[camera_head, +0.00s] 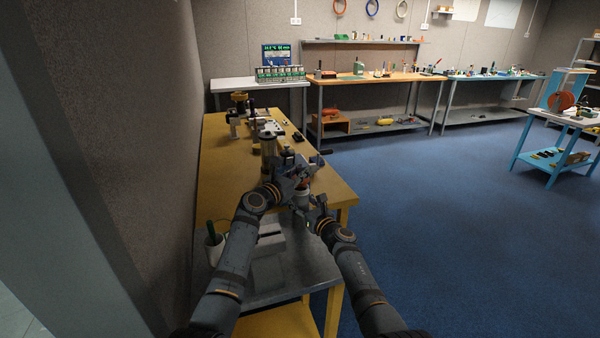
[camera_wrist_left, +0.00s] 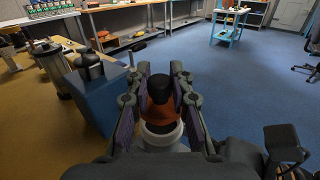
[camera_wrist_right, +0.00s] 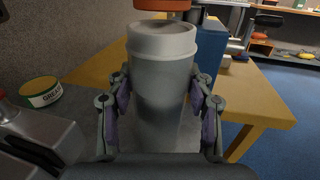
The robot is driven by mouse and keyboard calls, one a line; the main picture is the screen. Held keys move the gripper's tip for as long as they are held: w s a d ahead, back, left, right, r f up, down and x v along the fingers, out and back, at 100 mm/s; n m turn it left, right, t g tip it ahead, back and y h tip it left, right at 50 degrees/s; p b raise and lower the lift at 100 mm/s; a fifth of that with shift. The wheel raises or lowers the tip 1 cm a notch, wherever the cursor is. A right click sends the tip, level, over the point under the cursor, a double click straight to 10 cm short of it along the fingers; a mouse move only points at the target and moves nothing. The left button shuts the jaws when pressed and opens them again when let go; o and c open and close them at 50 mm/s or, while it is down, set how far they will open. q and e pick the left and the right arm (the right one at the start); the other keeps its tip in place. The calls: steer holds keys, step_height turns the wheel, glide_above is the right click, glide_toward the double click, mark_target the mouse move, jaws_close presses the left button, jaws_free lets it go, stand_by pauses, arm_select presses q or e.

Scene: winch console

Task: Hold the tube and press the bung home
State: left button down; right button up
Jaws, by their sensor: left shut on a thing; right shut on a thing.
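The tube (camera_wrist_right: 160,85) is a pale grey cylinder with a wide rim, upright in the right wrist view. My right gripper (camera_wrist_right: 160,105) is shut around its body. The bung (camera_wrist_left: 161,112) is orange with a black knob on top, and my left gripper (camera_wrist_left: 160,100) is shut on it. The bung is over the tube's mouth; the dark opening and pale rim show below it in the left wrist view. In the right wrist view the bung's orange underside (camera_wrist_right: 163,4) appears a little above the rim. In the head view, the grippers partly hide both.
A blue block (camera_wrist_left: 98,98) stands close beside the tube. The yellow-brown bench (camera_head: 225,170) carries metal fittings further back. A grey metal top (camera_head: 290,280) lies below my arms. A tin with a green-and-yellow label (camera_wrist_right: 40,92) sits at left. Blue floor is open at right.

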arm_select(q)
steer(key=shift+f, duration=1.15)
stand_by(0.4)
steer(key=c, duration=1.1)
jaws_free()
steer(key=shift+f, duration=0.1)
steer(key=v, duration=1.2)
arm_select(e)
steer(key=o, duration=1.6)
